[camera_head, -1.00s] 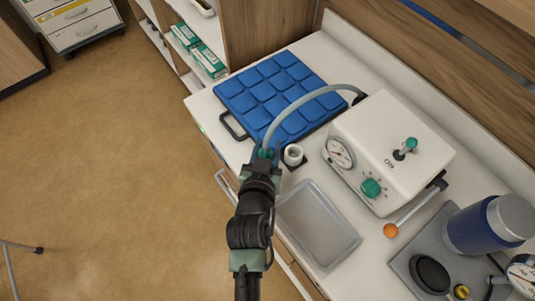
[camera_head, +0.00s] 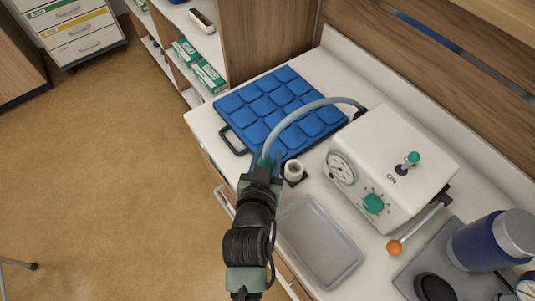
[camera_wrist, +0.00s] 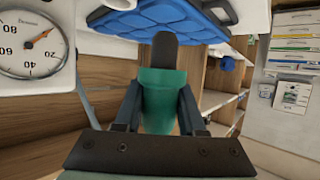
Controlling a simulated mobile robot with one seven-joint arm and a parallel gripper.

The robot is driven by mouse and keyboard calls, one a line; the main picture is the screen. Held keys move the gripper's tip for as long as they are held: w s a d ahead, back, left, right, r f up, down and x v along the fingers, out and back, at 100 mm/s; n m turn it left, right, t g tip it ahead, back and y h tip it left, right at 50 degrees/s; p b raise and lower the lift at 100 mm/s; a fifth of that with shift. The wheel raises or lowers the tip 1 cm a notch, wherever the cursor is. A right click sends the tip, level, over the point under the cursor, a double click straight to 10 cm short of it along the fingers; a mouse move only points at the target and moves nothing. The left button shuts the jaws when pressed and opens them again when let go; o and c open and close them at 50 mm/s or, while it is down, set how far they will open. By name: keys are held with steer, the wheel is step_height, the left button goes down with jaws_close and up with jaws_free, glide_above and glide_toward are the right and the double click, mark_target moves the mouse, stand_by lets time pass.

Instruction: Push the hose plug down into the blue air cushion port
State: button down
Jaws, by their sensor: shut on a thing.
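My gripper (camera_head: 262,172) is shut on the green hose plug (camera_wrist: 160,108), which stands between the two fingers in the wrist view. The pale hose (camera_head: 310,106) arcs from the plug to the back corner of the white pump box. The quilted blue air cushion (camera_head: 279,98) lies on the counter behind the gripper. It also shows at the top of the wrist view (camera_wrist: 185,22). A bit of blue shows beside the fingertips in the head view, and I cannot tell whether it is the port. Whether the plug touches any port cannot be seen.
A white cup-like piece (camera_head: 294,171) on a dark base stands just right of the gripper. The pump box (camera_head: 396,165), with gauge and green knob, stands further right. A grey tray (camera_head: 320,242) lies in front.

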steer(key=shift+f+b, duration=0.6)
steer(key=shift+f, duration=0.35)
glide_above(296, 153)
steer(key=s, duration=0.2)
steer(key=shift+a, duration=0.15)
steer(key=shift+f, duration=0.1)
steer(key=shift+f+b, duration=0.6)
steer(key=shift+f, duration=0.4)
steer(key=shift+f+b, duration=1.6)
steer(key=shift+f, duration=0.4)
steer(key=shift+c, duration=2.1)
jaws_free()
steer(key=v, duration=1.3)
steer(key=shift+b, duration=0.3)
